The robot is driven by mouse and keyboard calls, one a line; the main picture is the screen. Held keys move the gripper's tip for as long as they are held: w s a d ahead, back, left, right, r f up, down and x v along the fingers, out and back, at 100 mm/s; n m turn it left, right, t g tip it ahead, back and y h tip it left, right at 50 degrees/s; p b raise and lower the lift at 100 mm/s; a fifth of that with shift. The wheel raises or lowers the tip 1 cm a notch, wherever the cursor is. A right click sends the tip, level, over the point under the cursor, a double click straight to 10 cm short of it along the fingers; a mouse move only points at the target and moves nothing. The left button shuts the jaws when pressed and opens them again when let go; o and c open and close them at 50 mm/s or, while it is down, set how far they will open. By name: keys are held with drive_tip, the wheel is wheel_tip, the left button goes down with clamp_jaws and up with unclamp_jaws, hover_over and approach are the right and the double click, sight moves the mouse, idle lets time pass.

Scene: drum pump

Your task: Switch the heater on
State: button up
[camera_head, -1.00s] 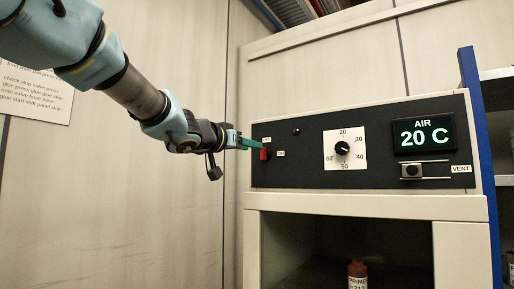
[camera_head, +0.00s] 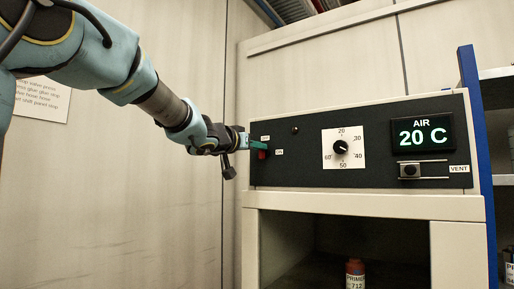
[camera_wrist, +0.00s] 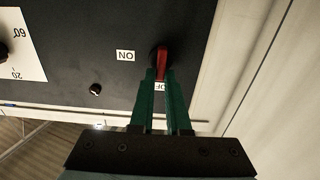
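The heater's red switch lever (camera_head: 262,154) is at the left end of the black front panel (camera_head: 300,172). In the wrist view the red lever (camera_wrist: 163,62) points to the OFF label (camera_wrist: 160,86), and the ON label (camera_wrist: 125,56) is to the side. My gripper (camera_head: 264,146) is at the switch. In the wrist view its green fingertips (camera_wrist: 162,78) stand close on either side of the lever's end. The gap is narrow, and I cannot tell whether they press on it. The small indicator lamp (camera_head: 295,130) looks dark.
The panel also carries a dial (camera_head: 341,147), an AIR display (camera_head: 422,132) reading 20 C and a vent slider (camera_head: 410,170). Below is an open compartment with a red primer bottle (camera_head: 355,273). A blue post (camera_head: 476,150) stands at the right.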

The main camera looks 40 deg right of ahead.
clamp_jaws()
drive_tip(key=shift+m, duration=0.4)
drive_tip(key=m+b, duration=0.1)
drive_tip(key=m, duration=0.3)
drive_tip(key=s+f+m+b, duration=0.1)
drive_tip(key=m, duration=0.3)
drive_tip(key=m+b, duration=0.1)
drive_tip(key=m, duration=0.3)
drive_tip(key=shift+s+d+f+m+b, duration=0.15)
drive_tip(key=shift+m+b, duration=0.15)
drive_tip(key=shift+s+f+m+b, duration=0.15)
drive_tip(key=shift+m+b, duration=0.65)
drive_tip(key=shift+m, duration=1.5)
drive_tip(key=o, duration=0.5)
unclamp_jaws()
